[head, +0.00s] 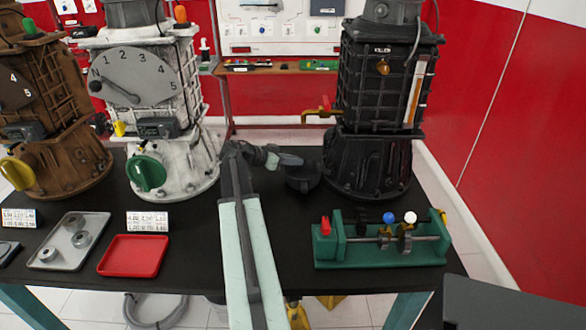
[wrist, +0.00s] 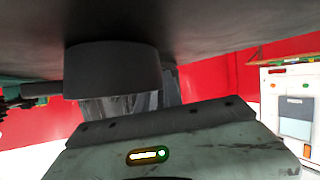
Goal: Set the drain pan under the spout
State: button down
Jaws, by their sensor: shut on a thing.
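The drain pan (head: 302,179) is a small, dark round pan on or just above the black table, left of the black engine's base. In the wrist view the dark pan (wrist: 112,68) shows close up with a short bar-like handle at its left. The spout (head: 318,111) is a brass tap with a red handle on the left side of the black engine (head: 385,110). The pan lies below the spout's outlet in the picture. My gripper (head: 287,160) is shut on the pan at its upper left; the finger contact is hard to see.
A green fixture (head: 378,250) with blue and white knobs stands on the table (head: 300,225) at right front. A white engine (head: 150,100) with a numbered dial stands left of my arm. A red tray (head: 133,256) and a grey tray (head: 92,232) lie at front left.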

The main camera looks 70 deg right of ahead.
jog(key=c, duration=1.9)
grip_release()
jog(key=shift+f, duration=0.2)
jog(key=o, duration=0.4)
jog(key=shift+r+p, duration=0.3)
jog(key=shift+p, duration=0.05)
jog(key=p+v, duration=0.2)
jog(key=v, duration=0.5)
jog(key=shift+p, duration=0.4)
jog(key=shift+w+a, duration=0.2)
jog(key=shift+a, duration=0.05)
